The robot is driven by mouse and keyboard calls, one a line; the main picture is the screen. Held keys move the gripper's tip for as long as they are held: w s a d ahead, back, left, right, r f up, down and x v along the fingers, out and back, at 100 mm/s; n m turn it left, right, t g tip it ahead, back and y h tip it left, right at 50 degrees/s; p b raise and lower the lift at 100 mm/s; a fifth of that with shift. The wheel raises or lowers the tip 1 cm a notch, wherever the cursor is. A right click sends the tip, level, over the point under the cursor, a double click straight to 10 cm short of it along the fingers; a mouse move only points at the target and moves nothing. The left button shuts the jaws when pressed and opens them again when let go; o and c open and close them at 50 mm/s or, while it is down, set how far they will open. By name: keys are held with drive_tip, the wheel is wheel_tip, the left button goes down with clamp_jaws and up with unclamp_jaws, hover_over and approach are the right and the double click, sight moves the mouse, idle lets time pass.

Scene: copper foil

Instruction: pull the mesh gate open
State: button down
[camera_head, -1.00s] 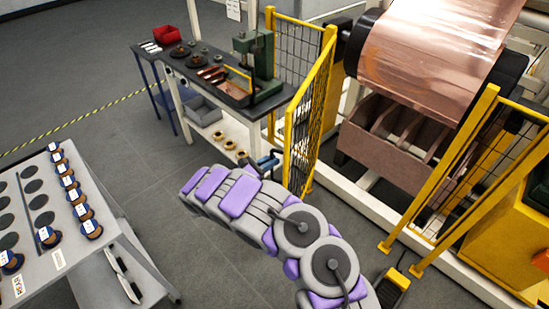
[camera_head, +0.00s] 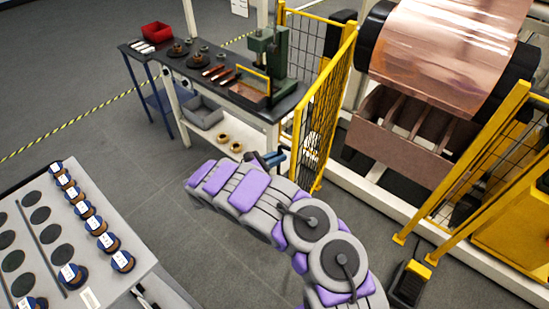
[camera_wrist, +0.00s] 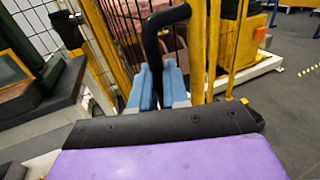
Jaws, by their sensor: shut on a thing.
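The yellow-framed mesh gate (camera_head: 329,75) stands at an angle between the workbench and the copper roll, swung out from the fence line with an opening to its right. In the wrist view its yellow frame (camera_wrist: 198,50) is close up, with a black curved handle (camera_wrist: 152,38) in front. My gripper (camera_head: 272,158) is at the gate's near side, low by its edge. In the wrist view, my gripper's blue fingers (camera_wrist: 160,88) are shut around the lower part of the handle. The grip point itself is partly hidden between the fingers.
The workbench (camera_head: 222,90) stands close left of the gate. A grey table (camera_head: 120,285) with labelled spools is at the lower left. A copper roll (camera_head: 440,50) is behind the opening. A yellow-and-black pedal (camera_head: 409,284) lies on the floor at right. Floor between is clear.

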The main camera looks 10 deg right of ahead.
drive_tip(key=shift+d, duration=0.25)
drive_tip(key=c, duration=1.5)
unclamp_jaws()
drive_tip(key=o, duration=0.4)
drive_tip(key=shift+w+d+f, duration=0.15)
drive_tip(key=shift+w, duration=0.1)
drive_tip(key=shift+a, duration=0.2)
drive_tip(key=p+v, duration=0.1)
drive_tip(key=v, duration=1.6)
drive_tip(key=shift+s+a+f, duration=0.1)
drive_tip(key=shift+a, duration=0.15)
